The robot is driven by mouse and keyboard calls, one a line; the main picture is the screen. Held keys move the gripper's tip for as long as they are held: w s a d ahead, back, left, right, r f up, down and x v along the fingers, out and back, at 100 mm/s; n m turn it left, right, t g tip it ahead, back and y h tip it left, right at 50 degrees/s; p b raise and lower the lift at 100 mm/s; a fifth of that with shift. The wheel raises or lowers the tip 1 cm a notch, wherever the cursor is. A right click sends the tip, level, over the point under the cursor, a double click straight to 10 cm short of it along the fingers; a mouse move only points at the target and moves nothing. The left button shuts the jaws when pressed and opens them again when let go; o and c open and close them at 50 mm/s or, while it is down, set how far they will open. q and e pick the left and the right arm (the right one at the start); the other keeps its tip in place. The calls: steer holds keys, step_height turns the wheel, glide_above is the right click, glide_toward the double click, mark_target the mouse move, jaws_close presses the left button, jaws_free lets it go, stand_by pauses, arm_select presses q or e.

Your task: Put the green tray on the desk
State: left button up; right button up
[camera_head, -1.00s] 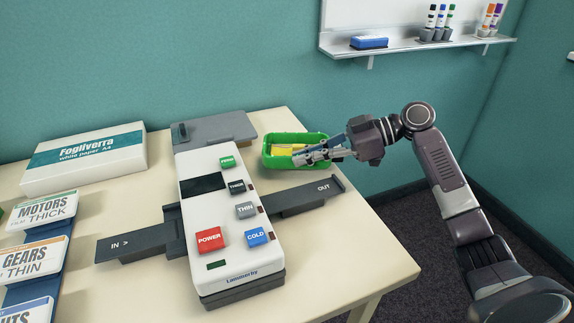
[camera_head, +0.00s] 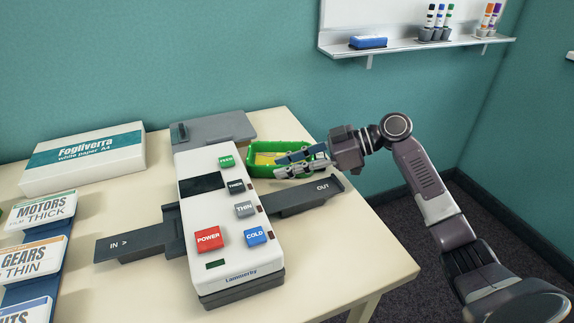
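The green tray (camera_head: 262,147) is at the back right of the cream desk (camera_head: 352,230), behind the laminator's OUT side, with something yellow in it. My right gripper (camera_head: 282,166) reaches in from the right, with its fingers over the tray's front right part. The fingers cover part of the tray, and I cannot tell whether they grip its wall. I cannot tell whether the tray rests on the desk or is slightly raised. My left gripper is out of view.
The white laminator (camera_head: 222,215) with IN and OUT trays fills the middle of the desk. A paper box (camera_head: 84,160) and labelled boxes (camera_head: 36,255) are at left. A marker shelf (camera_head: 420,42) hangs on the wall. The desk's front right is clear.

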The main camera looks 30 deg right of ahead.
steer(key=shift+d+r, duration=0.1)
steer(key=shift+d, duration=0.1)
steer(key=v, duration=1.1)
steer(key=shift+s+d+r, duration=0.2)
steer(key=shift+d, duration=0.05)
